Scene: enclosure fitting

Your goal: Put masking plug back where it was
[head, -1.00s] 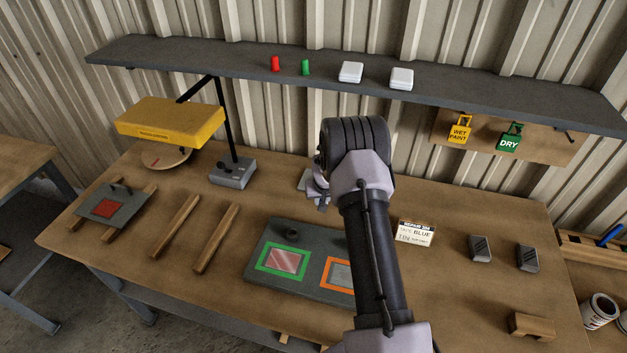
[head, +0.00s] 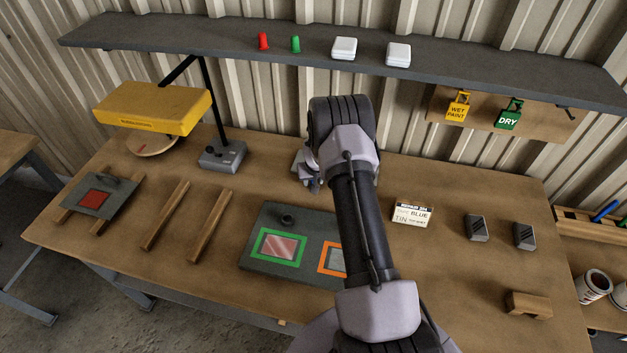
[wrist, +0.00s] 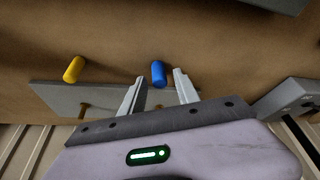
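A blue plug (wrist: 158,74) shows in the wrist view between the tips of my gripper (wrist: 159,76), with a gap on each side. My gripper is open. A yellow plug (wrist: 73,69) is left of it, by the edge of a grey plate (wrist: 60,97) with a brown peg-like part. I cannot tell whether the blue plug touches the plate. In the head view my arm hides both plugs and most of my gripper. A red plug (head: 263,41) and a green plug (head: 295,44) stand on the dark shelf (head: 190,35).
Two white boxes (head: 344,48) sit on the shelf. A dark panel (head: 262,265) with green and orange frames lies in front, partly behind my arm. A yellow lamp (head: 150,105) and grey control box (head: 222,156) stand left. A label card (head: 412,215) lies right.

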